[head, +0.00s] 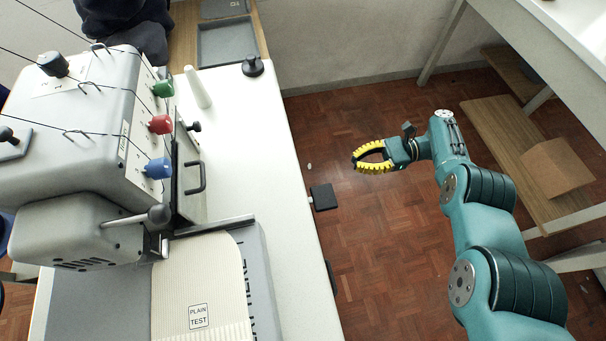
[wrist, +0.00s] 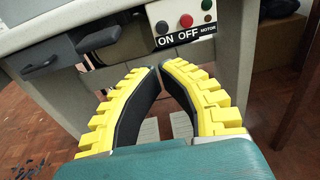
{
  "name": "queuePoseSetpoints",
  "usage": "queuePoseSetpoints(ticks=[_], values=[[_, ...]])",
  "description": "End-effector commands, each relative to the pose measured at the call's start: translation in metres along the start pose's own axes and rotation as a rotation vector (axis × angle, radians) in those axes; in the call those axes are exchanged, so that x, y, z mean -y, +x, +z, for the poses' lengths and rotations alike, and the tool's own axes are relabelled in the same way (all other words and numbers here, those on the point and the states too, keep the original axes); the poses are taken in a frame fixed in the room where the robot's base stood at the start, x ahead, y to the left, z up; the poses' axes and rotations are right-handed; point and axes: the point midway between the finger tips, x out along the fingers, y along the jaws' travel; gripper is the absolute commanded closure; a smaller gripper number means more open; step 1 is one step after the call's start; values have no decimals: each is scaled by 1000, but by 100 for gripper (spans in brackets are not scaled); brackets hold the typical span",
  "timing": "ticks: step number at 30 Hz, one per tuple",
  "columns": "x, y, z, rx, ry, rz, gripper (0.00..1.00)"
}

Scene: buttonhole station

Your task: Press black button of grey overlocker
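The grey overlocker (head: 80,130) stands on the white table at the left of the head view. It has green, red and blue knobs on its face and a small black knob (head: 194,127) beside them. In the wrist view a control panel under the table edge carries a dark, black-looking button (wrist: 162,27) above "ON" and a red button (wrist: 186,20) above "OFF". My gripper (head: 355,159) is shut and empty, its yellow-padded fingertips meeting, off the table's right side. In the wrist view the fingertips (wrist: 159,67) appear below the panel, apart from the buttons.
A dark pad (head: 323,197) sticks out from the table side; it also shows in the wrist view (wrist: 97,38). Green and small red parts (wrist: 207,17) sit right of "OFF". Light pedals (wrist: 180,125) lie below. A wooden shelf (head: 510,140) stands right; floor between is clear.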

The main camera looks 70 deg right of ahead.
Motion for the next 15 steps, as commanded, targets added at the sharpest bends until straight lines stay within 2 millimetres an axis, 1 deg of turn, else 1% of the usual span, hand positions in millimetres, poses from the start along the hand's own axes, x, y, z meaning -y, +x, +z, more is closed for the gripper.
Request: queuePoseSetpoints(ticks=[10, 15], values=[[0, 0, 1, 3, 3, -1, 100], [0, 9, 2, 2, 3, 0, 100]])
